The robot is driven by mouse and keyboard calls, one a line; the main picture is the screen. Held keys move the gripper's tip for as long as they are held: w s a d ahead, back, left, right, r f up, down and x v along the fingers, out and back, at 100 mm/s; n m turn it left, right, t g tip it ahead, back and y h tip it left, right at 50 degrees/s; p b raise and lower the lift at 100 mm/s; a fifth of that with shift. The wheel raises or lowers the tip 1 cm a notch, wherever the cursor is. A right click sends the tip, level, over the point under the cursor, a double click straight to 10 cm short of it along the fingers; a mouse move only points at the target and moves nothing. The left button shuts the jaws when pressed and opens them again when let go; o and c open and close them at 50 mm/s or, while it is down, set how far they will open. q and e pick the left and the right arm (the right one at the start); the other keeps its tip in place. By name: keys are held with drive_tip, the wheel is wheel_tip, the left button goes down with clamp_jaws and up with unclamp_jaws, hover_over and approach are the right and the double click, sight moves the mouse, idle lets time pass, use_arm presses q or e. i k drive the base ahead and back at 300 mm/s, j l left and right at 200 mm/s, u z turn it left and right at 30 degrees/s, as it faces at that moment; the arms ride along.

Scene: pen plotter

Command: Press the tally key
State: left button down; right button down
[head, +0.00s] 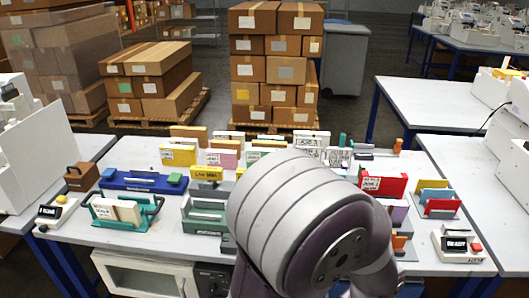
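I cannot tell for sure which part is the tally key. A small white device with a dark display and a yellow button (59,200) sits at the table's left front corner. Another white device with a dark display (456,244) and a red button (476,247) sits at the right front edge. One of my arms, large and grey, rises from the bottom centre and hides the middle of the table. Neither gripper shows, and nothing is seen touching either button.
The white table (95,236) holds a blue stapler-like tool (140,181), a teal holder with cards (122,211), a green holder (205,215), a red box (383,184) and several card racks. Stacked cartons (275,70) stand behind. Little free room shows among the items.

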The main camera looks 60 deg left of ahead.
sight(61, 198)
drive_tip(key=u, duration=3.4)
